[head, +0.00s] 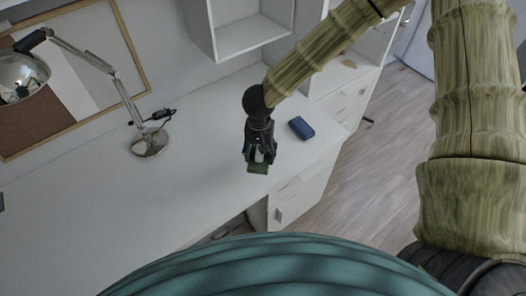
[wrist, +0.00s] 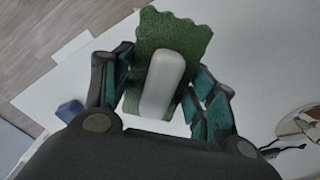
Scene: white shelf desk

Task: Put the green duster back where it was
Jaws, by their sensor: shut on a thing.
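The green duster (head: 258,168) is a green pad with a wavy edge and a pale rounded grip. It also shows in the wrist view, with its green part (wrist: 180,38) at the top and its pale grip (wrist: 163,82) between the fingers. My gripper (head: 260,155) is shut on the duster over the right part of the white desk (head: 200,185). In the wrist view my gripper (wrist: 162,90) has one finger on each side of the duster. I cannot tell whether the duster touches the desk.
A dark blue box-like object (head: 301,128) lies on the desk, right of my gripper. A desk lamp (head: 148,144) stands at the left. A white shelf (head: 245,35) is at the back. Drawers (head: 290,203) are below the desk.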

